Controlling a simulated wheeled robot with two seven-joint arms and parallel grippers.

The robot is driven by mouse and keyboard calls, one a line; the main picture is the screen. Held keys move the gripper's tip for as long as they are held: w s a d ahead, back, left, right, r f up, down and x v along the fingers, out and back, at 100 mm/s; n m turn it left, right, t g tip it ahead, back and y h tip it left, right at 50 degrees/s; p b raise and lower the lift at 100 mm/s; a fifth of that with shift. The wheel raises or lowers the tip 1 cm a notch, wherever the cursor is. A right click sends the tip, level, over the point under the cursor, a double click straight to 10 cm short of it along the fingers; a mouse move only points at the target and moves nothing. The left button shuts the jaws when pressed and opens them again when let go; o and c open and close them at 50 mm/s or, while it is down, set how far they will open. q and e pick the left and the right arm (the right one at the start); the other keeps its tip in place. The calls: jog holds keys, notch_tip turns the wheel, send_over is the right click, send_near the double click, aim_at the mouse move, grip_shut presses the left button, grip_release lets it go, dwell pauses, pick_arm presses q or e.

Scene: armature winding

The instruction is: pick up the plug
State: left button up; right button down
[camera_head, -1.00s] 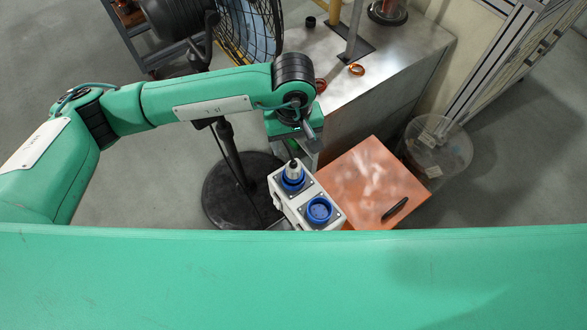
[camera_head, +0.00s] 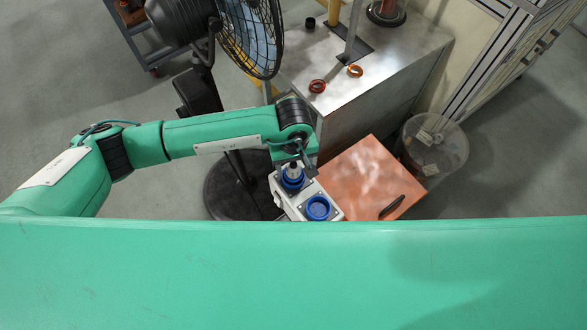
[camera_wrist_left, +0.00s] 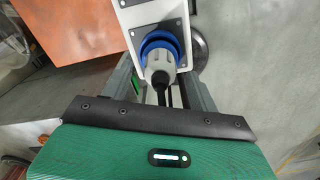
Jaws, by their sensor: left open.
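The plug (camera_head: 293,170) has a light grey body and sits in a blue socket on the white socket box (camera_head: 296,206). In the left wrist view the plug (camera_wrist_left: 160,66) points up into the blue ring of the box (camera_wrist_left: 128,14), with a dark cable at its back. My left gripper (camera_wrist_left: 163,92) is open, with one finger on each side of the plug and cable; I cannot tell whether they touch. In the head view the left wrist hangs just above the plug and hides most of the gripper. My right gripper is not in view.
An empty blue socket (camera_head: 317,208) is beside the plug. An orange board (camera_head: 368,172) with a black handle lies to the right. A metal cabinet (camera_head: 350,105) with orange rings stands behind, a fan (camera_head: 245,30) at upper left, and a clear bin (camera_head: 434,148) at right.

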pick_arm(q)
jog(key=shift+c, duration=0.2)
grip_shut()
jog(key=shift+r, duration=0.1)
